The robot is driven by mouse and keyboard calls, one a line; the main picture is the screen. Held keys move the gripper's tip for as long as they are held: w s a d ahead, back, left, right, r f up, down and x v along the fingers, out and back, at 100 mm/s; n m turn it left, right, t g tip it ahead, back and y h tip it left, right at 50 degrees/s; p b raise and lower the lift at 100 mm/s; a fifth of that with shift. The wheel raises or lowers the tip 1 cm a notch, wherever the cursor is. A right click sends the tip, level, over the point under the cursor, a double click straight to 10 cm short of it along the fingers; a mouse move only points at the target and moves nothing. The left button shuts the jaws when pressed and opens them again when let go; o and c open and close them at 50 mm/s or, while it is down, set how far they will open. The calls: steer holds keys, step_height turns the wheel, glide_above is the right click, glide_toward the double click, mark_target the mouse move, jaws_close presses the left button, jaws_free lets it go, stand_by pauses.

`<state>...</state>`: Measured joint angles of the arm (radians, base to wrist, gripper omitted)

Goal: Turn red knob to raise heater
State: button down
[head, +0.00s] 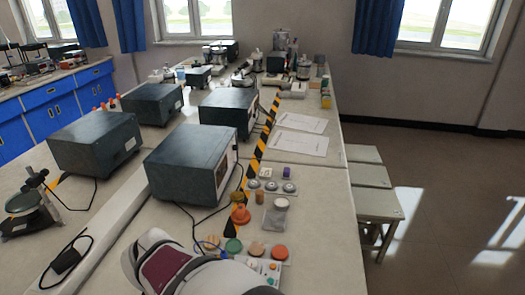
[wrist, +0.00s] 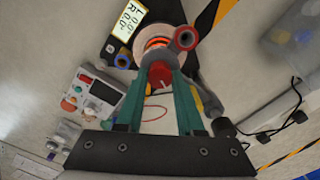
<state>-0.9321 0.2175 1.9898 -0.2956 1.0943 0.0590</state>
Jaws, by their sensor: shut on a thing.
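In the wrist view, a red knob (wrist: 160,84) sits between the teal fingers of my gripper (wrist: 161,76), which is shut on it. The knob is at the end of a grey fitting, and the fingers hide its sides. Just beyond it is a pale round part with an orange-red ring (wrist: 154,42), which may be the heater; its lower side is hidden. A tube with a red ring (wrist: 186,39) stands at its right. In the head view, my white and maroon arm fills the bottom, and the knob and gripper cannot be made out.
A lit display (wrist: 125,30) on a dark device is beside the pale part. A grey control box (wrist: 92,93) stands at the left. Cables (wrist: 270,129) lie at the right. In the head view, dark box instruments (head: 190,160) line the bench, with green and orange discs (head: 278,252) near my arm.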

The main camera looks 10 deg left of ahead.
steer(key=shift+n, duration=2.2)
steer(key=c, duration=0.5)
jaws_free()
step_height(320, 180, up, 16)
steer(key=d+f+m, duration=0.3)
steer(key=d+m, duration=0.2)
steer(key=d, duration=0.4)
steer(key=d+f+m, duration=0.3)
steer(key=d+m, duration=0.1)
steer(key=d, duration=0.4)
steer(key=s+d+f+m, duration=0.2)
steer(key=s+d+f+m+y, duration=0.1)
steer(key=s+d+f+m, duration=0.1)
steer(key=s+m, duration=0.1)
steer(key=s+d+f+m, duration=0.2)
steer(key=shift+s+d+m+y, duration=0.15)
steer(key=shift+d+m+y, duration=0.15)
steer(key=shift+d+y, duration=0.1)
